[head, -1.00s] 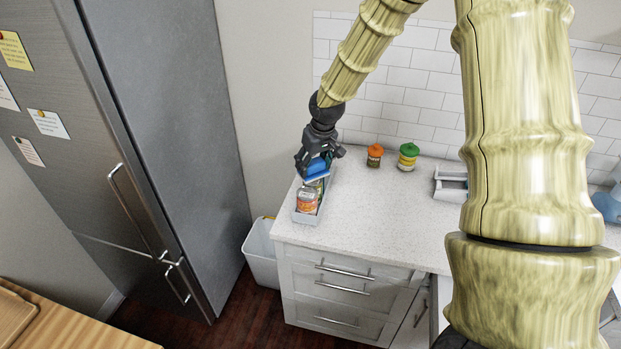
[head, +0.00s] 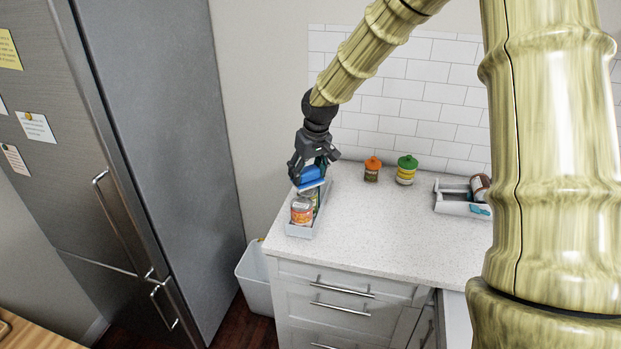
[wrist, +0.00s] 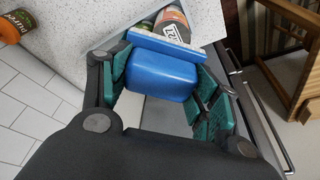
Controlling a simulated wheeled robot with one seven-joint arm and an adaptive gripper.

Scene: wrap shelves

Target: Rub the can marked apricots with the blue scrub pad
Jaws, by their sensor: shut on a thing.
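My gripper (head: 312,172) is shut on the blue scrub pad (head: 311,175), which has a pale scrubbing face on its lower side. In the wrist view the blue pad (wrist: 160,72) sits between the green-lined fingers. A grey tray (head: 299,231) on the counter holds a can with an orange-red label (head: 302,211) at its near end and other cans behind it. The pad is over the far part of the tray. In the wrist view a can with a dark-lettered label (wrist: 172,30) shows just beyond the pad; I cannot tell whether they touch. I cannot read apricots on any can.
An orange-lidded jar (head: 372,169) and a green-lidded jar (head: 406,170) stand by the tiled wall. A white rack (head: 462,208) with a jar lying in it is further right. The counter between is clear. A tall grey fridge (head: 160,120) stands left, with a bin (head: 254,277) beside the cabinet.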

